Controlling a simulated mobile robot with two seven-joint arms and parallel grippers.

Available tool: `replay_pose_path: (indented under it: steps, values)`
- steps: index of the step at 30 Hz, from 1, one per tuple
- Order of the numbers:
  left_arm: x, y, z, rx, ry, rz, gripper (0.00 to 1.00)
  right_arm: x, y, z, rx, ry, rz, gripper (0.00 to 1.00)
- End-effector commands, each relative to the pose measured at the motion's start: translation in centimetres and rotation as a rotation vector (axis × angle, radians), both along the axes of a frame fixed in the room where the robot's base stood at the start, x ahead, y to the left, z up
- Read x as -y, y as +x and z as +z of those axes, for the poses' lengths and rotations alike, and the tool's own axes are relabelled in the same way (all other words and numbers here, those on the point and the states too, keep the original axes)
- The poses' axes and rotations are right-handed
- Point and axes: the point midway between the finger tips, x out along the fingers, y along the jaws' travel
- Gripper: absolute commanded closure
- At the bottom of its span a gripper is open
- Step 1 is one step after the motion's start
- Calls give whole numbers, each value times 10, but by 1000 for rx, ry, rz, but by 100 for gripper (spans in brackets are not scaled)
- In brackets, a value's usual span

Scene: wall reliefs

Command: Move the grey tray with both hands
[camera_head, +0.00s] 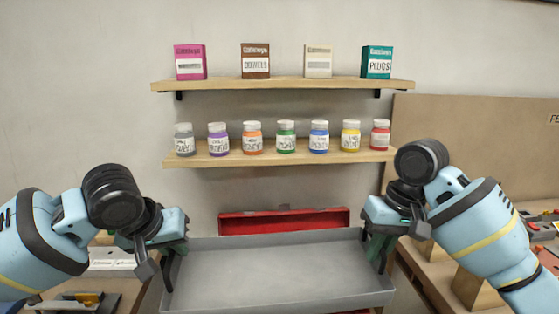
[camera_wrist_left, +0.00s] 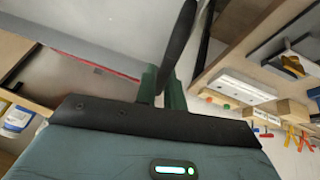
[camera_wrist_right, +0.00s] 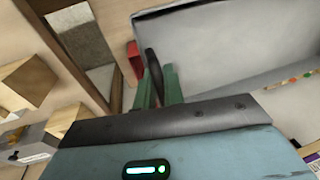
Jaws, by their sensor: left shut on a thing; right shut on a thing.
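The grey tray (camera_head: 275,281) is a wide, shallow, empty tray at the bottom middle of the head view, below the shelves. My left gripper (camera_head: 174,258) is at its left end and my right gripper (camera_head: 378,256) at its right end. In the left wrist view the green fingers (camera_wrist_left: 162,90) are shut on a dark handle (camera_wrist_left: 179,40). In the right wrist view the green fingers (camera_wrist_right: 157,90) are shut on a dark handle (camera_wrist_right: 153,68) beside the tray's grey wall (camera_wrist_right: 195,45).
A red box (camera_head: 284,221) stands just behind the tray. Above it, the lower shelf (camera_head: 280,158) holds several labelled jars and the upper shelf (camera_head: 282,85) holds several cartons. Wooden benches with tools and blocks flank the tray on the left (camera_head: 110,287) and right (camera_head: 470,290).

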Motion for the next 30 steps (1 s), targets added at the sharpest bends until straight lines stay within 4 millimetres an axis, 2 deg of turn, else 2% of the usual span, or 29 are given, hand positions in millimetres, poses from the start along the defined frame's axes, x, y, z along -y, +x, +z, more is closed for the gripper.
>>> replay_pose_path:
  steps: [11,30]
  values:
    - [-1,5,2,2,0,3,100,0,5,2,1,0,-1,100]
    - [-1,47,9,2,0,4,100,0,47,9,1,0,-1,100]
